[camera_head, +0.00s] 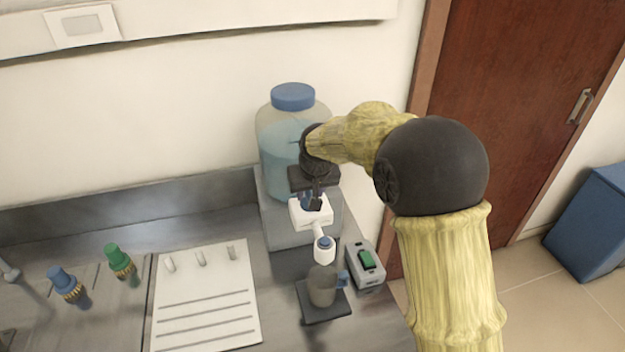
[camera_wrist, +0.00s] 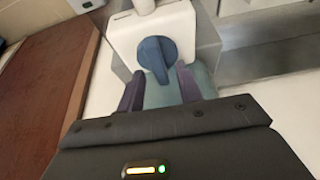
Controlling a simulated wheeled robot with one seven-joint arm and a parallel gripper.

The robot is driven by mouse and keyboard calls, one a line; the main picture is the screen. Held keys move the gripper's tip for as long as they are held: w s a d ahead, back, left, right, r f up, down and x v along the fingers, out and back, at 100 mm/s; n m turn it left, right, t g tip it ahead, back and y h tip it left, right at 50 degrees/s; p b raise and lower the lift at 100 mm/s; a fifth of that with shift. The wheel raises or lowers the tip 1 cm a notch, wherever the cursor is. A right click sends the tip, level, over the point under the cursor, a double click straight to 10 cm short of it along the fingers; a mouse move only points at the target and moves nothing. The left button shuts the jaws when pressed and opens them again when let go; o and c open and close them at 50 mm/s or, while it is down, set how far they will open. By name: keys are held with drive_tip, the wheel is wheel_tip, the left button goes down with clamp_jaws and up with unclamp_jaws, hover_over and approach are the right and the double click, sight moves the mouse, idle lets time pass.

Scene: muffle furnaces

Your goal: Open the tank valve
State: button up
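The tank (camera_head: 270,135) is a clear container of bluish liquid with a blue lid, on a grey stand at the back of the counter. Its valve is a white block (camera_head: 298,213) with a spout pointing forward. In the wrist view, the valve's blue knob (camera_wrist: 156,52) is on the white block, its narrow handle pointing down in the picture. My gripper (camera_head: 313,198) is at the valve. In the wrist view, my gripper (camera_wrist: 160,82) is open, with one finger on each side of the handle's end. Gaps show beside the handle; exact depth is unclear.
A grey mug (camera_head: 321,286) stands on a dark square plate (camera_head: 325,307) below the spout. A grey box with a green switch (camera_head: 367,259) is to its right. A white ridged board (camera_head: 205,290) and blue and green taps (camera_head: 121,261) are at left.

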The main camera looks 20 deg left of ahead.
drive_tip(key=b+v, duration=0.2)
drive_tip(key=v, duration=1.5)
drive_tip(key=shift+d, duration=0.15)
drive_tip(key=s+d+f+m+h, duration=0.1)
drive_tip(key=d+f+m, duration=0.1)
drive_tip(key=d+f, duration=0.55)
drive_tip(key=s+d+f+m, duration=0.15)
drive_tip(key=d+f, duration=0.25)
drive_tip(key=d, duration=0.7)
drive_tip(key=s+d+f+m+g+h, duration=0.1)
drive_tip(key=s+d+f+m, duration=0.1)
drive_tip(key=s+d+f, duration=0.7)
drive_tip(key=s+d, duration=0.2)
drive_tip(key=s, duration=0.1)
drive_tip(key=shift+s+d+m, duration=0.2)
drive_tip(key=shift+d+m, duration=0.15)
drive_tip(key=shift+f, duration=0.15)
